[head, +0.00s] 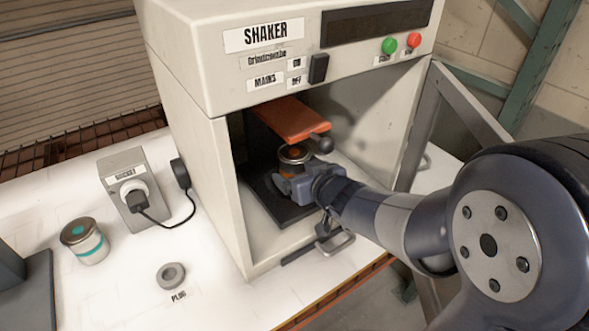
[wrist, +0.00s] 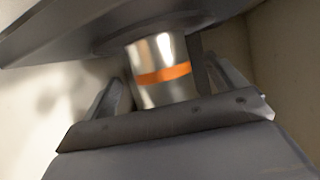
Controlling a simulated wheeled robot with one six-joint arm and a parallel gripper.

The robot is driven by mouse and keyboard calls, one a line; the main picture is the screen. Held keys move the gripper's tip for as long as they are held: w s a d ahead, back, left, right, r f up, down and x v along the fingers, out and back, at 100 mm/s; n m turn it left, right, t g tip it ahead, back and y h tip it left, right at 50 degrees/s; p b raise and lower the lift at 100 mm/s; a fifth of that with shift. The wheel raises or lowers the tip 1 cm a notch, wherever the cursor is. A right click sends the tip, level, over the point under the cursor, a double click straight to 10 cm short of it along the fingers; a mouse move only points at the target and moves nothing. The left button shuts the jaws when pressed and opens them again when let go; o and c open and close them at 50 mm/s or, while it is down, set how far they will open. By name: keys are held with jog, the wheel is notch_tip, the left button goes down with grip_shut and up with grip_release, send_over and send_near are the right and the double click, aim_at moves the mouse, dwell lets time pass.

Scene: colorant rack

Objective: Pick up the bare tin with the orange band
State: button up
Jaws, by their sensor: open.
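The bare tin with the orange band (wrist: 165,90) shows in the wrist view as a shiny metal can with an orange stripe. It is between the two fingers of my gripper (wrist: 160,85), which are open with gaps beside the tin. In the head view the tin (head: 294,155) stands inside the shaker's open chamber, under an orange clamp plate (head: 294,118). My gripper (head: 290,180) reaches into the chamber at the tin's near side and hides its lower part.
The shaker (head: 190,60) encloses the chamber with walls on both sides; its door (head: 470,110) stands open on the right. A tin with a teal band (head: 85,240), a socket box (head: 125,185) and a round grey plug (head: 171,275) are on the white bench to the left.

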aim_at(301, 161)
jog(key=shift+x, duration=1.9)
jog(key=c, duration=1.2)
jog(key=shift+r, duration=0.2)
jog(key=shift+s+r+p, duration=0.1)
jog(key=shift+r+p, duration=0.6)
jog(key=shift+r, duration=1.05)
jog(key=shift+s+d+f, duration=0.1)
jog(key=shift+s+d, duration=0.1)
jog(key=shift+s, duration=0.15)
jog(key=s+d+p, duration=0.1)
jog(key=s+d, duration=0.2)
jog(key=s, duration=0.4)
jog(key=s+d+p, duration=0.1)
jog(key=s+d, duration=0.3)
jog(key=s, duration=0.4)
jog(key=shift+d+p, duration=0.3)
